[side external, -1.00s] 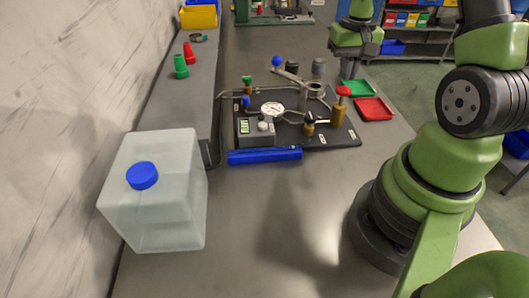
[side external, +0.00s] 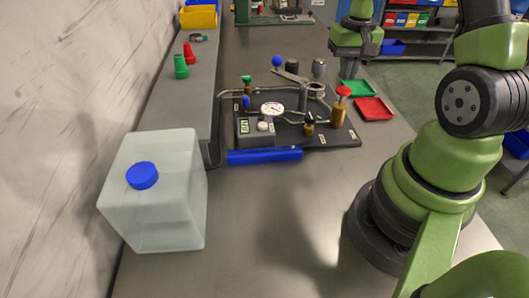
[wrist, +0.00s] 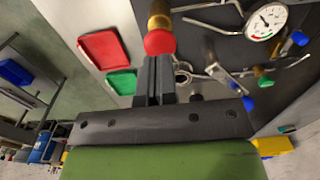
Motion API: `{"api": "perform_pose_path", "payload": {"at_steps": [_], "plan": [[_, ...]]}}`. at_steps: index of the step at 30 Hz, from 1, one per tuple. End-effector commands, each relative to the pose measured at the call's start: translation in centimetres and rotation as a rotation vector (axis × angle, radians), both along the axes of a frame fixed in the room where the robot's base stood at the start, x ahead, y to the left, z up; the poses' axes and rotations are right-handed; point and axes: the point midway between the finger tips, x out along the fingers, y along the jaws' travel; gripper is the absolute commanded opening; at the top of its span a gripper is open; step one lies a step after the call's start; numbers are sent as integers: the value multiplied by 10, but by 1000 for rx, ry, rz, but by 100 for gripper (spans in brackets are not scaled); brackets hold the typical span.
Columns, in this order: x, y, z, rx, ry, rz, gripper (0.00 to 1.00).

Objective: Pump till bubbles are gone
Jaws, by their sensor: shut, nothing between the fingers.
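The pump rig stands on a black baseplate (side external: 345,137). Its lever with a blue ball end (side external: 277,61) is at the rear; the ball also shows in the wrist view (wrist: 247,103). The round gauge (side external: 272,109) is mid-rig and appears upper right in the wrist view (wrist: 265,22). A red knob (side external: 343,91) tops a brass body (side external: 338,116). My gripper (wrist: 154,62) is shut and empty, its tips pointing near the red knob (wrist: 159,42) in the wrist view; whether they touch cannot be told. No bubbles are discernible.
Green (side external: 358,88) and red (side external: 374,109) trays lie right of the rig. A blue bar (side external: 264,156) lies along its front. A large translucent jug (side external: 165,205) with a blue cap stands front left. Bench between jug and my base is clear.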

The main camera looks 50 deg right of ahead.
Motion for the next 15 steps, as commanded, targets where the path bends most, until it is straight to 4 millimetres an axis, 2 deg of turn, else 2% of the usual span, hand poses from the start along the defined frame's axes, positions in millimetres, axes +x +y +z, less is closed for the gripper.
{"api": "perform_pose_path", "payload": {"at_steps": [15], "plan": [[0,0,-18,1,1,0,0]]}}
